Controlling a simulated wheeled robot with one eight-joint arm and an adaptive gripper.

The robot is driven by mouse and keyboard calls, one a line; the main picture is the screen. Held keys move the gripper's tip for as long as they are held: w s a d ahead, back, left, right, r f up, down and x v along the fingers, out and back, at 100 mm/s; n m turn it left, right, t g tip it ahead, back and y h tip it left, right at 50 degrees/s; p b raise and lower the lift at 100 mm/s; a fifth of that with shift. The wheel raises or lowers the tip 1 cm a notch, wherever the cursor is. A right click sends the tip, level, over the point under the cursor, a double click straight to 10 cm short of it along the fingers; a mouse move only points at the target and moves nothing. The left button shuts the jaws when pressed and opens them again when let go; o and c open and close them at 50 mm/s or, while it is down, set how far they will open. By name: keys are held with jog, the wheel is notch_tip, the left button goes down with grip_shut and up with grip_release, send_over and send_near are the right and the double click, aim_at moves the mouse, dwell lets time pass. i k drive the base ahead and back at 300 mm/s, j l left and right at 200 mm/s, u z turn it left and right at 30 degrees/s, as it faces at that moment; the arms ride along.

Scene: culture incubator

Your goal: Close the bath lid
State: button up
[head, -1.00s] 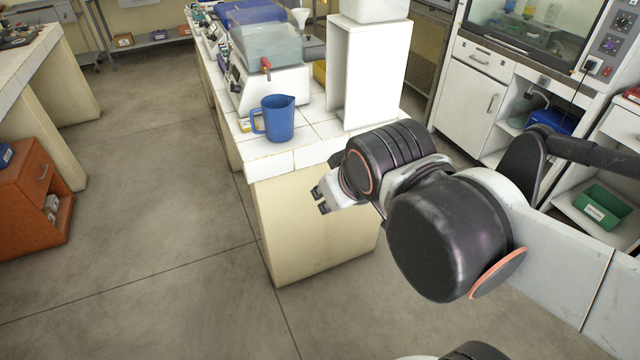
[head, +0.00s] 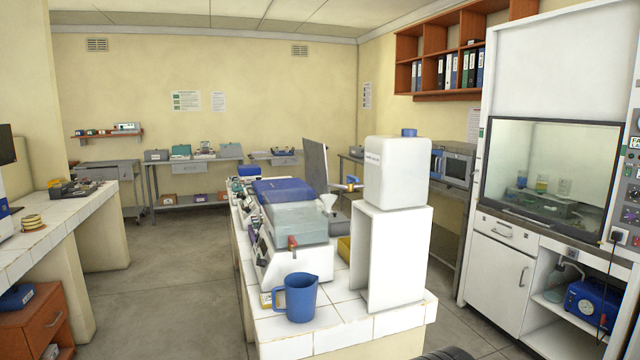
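A bench unit that looks like the bath (head: 268,262) stands on the white-tiled island bench. It has a white body, a clear greyish tank or cover (head: 300,222) on top and a small red tap (head: 293,241) at the front. A blue top (head: 283,190) shows directly behind it. A grey flat panel (head: 315,165) stands upright at the back right of these; it may be a raised lid, but I cannot tell which unit it belongs to. My gripper is not in view; only a dark piece of my arm shows at the bottom edge.
A blue jug (head: 301,297) stands at the bench's near end. A white open-sided stand (head: 395,258) with a white container (head: 397,171) is to its right. A fume hood (head: 550,175) is at the right. Clear floor (head: 180,310) lies left of the island.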

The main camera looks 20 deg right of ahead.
aim_at(314, 152)
jog(key=i+l+u, duration=0.2)
jog(key=l+u, duration=0.15)
jog(key=l, duration=0.85)
jog(key=i+l+u, duration=0.1)
jog(key=l+u, duration=0.2)
jog(key=l, duration=0.9)
jog(key=k+l+u, duration=0.1)
jog(key=l+u, duration=0.25)
jog(key=l, duration=0.9)
